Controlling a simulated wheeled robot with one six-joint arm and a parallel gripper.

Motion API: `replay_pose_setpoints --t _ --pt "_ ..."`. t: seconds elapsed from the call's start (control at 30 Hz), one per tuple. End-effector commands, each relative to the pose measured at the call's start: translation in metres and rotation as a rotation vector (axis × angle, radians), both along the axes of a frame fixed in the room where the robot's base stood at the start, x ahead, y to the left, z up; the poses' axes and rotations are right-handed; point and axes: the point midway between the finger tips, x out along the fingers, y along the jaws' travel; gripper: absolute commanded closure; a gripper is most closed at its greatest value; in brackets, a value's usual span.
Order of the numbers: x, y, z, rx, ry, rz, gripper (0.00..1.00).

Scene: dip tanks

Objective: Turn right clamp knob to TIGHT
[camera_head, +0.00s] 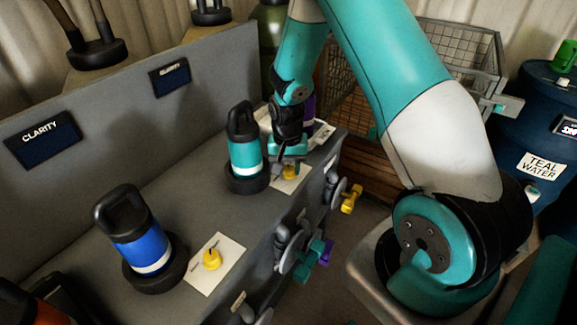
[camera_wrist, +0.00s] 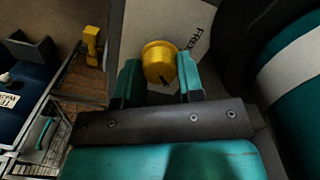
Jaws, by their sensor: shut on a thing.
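A yellow clamp knob (camera_wrist: 159,62) sits on a white plate (camera_wrist: 190,28) on the grey bench. In the wrist view it is between the two teal fingers of my gripper (camera_wrist: 159,76), which is shut on it. A dark line marks the knob's face, and the letters "FRE" show on the plate; the rest of the lettering is hidden. In the head view my gripper (camera_head: 289,160) reaches down over this knob (camera_head: 290,172), beside a teal canister (camera_head: 245,150). I cannot read a TIGHT mark.
Another yellow knob (camera_head: 212,259) on a white plate stands beside a blue canister (camera_head: 140,240).

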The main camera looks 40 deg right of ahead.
Motion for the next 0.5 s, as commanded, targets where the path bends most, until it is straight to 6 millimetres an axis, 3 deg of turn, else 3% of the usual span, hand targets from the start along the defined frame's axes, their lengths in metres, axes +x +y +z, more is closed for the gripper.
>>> replay_pose_setpoints --t 0.07,0.1,0.17,0.5 --pt "0.0009 -0.0008 0.0011 -0.002 -0.002 -0.002 0.89" --pt "0.0009 -0.0008 0.0011 -0.001 -0.003 -0.002 0.56" --pt "0.0008 -0.0006 0.0010 -0.001 -0.003 -0.001 0.42" --pt "0.0006 -0.0001 0.0027 -0.001 -0.002 0.000 0.39"
